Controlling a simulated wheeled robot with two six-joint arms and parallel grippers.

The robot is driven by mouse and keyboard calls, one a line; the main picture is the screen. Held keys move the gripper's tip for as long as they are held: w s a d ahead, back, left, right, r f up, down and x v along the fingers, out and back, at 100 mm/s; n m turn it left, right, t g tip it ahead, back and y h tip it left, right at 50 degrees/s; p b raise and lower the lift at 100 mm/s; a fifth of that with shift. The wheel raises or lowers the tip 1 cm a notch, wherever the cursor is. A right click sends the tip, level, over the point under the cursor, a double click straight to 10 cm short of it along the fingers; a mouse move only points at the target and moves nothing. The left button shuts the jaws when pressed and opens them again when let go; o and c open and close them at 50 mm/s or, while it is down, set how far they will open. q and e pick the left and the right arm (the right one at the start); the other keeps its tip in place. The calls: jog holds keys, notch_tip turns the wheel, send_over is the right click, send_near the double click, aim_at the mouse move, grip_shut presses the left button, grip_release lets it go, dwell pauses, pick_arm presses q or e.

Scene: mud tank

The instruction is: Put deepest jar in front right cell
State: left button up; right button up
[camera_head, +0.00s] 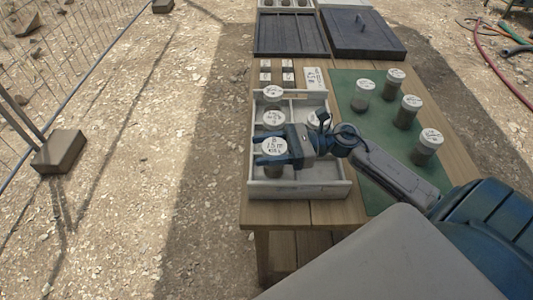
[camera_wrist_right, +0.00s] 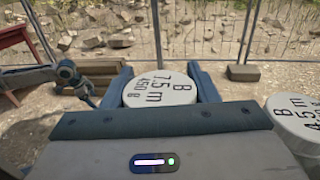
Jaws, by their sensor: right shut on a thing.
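My right gripper (camera_head: 278,148) is shut on a jar (camera_head: 274,150) with a white lid, over the front left part of the pale crate (camera_head: 300,191). In the right wrist view the held jar's lid (camera_wrist_right: 160,88) reads B 7.5 m, 450 g. I cannot tell whether its base touches the crate floor. The crate's front right cell (camera_head: 328,176) looks empty, partly covered by my gripper. Other jars in the crate are at back left (camera_head: 273,92), middle left (camera_head: 273,117) and right (camera_head: 314,122), the last mostly hidden.
Several white-lidded jars, one at the front (camera_head: 428,145), stand on a green mat (camera_head: 345,95) right of the crate. Small labelled blocks (camera_head: 287,70) and a white card (camera_head: 314,77) lie behind the crate. Dark trays (camera_head: 290,35) stand at the back.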

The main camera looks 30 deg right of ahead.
pick_arm(q)
jog(key=shift+f, duration=0.1)
pick_arm(e)
jog(key=shift+f, duration=1)
jog(key=shift+f, duration=0.1)
jog(key=o, duration=1.3)
pick_arm(q)
jog(key=shift+w+r, duration=0.15)
jog(key=shift+r, duration=0.4)
jog(key=shift+f, duration=0.1)
